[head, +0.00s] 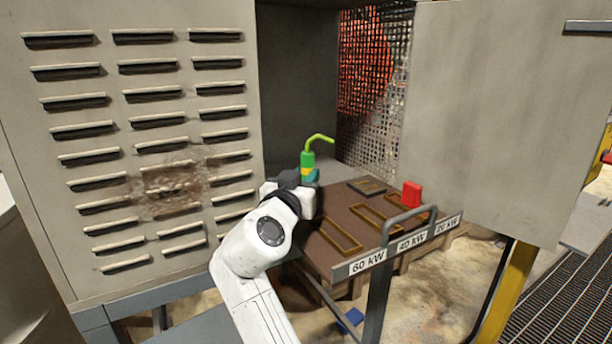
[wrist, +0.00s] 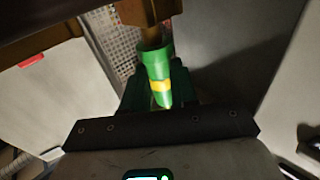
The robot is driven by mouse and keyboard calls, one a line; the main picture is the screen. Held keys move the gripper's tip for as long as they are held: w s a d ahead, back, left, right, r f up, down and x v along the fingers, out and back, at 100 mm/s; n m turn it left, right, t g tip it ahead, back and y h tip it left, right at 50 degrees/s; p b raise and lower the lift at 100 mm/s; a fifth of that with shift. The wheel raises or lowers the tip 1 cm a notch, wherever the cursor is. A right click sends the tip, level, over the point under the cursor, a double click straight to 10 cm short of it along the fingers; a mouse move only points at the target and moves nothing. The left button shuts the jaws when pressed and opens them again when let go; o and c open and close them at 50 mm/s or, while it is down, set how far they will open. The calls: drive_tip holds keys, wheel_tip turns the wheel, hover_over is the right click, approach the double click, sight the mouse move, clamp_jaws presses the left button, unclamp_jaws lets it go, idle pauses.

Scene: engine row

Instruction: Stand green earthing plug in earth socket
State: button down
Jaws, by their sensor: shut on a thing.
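The green earthing plug (head: 308,160) stands roughly upright in my gripper (head: 300,179), with a bright green bent cable rising from its top. In the wrist view the plug (wrist: 157,72) is a green cylinder with a yellow band, held between the fingers of my gripper (wrist: 158,98). A brownish pin-like part (wrist: 151,38) shows beyond its far end, in line with a brown block (wrist: 143,12). I cannot tell whether they touch. The plug's lower end is hidden by my arm in the head view. I cannot make out the earth socket for certain.
A brown board (head: 325,257) labelled 60, 40 and 20 kW has several brass-coloured frames. A red block (head: 411,193) stands at its right rear, near a dark plate (head: 366,186). A grey rail (head: 385,250) is in front. A louvred cabinet (head: 140,110) and a grey door (head: 490,110) flank the opening.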

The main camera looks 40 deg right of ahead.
drive_tip(key=shift+w+r, duration=0.15)
drive_tip(key=shift+w, duration=0.15)
drive_tip(key=shift+r+p, duration=0.1)
drive_tip(key=shift+p, duration=0.25)
drive_tip(key=shift+s+b, duration=0.3)
drive_tip(key=shift+b, duration=0.35)
idle(0.7)
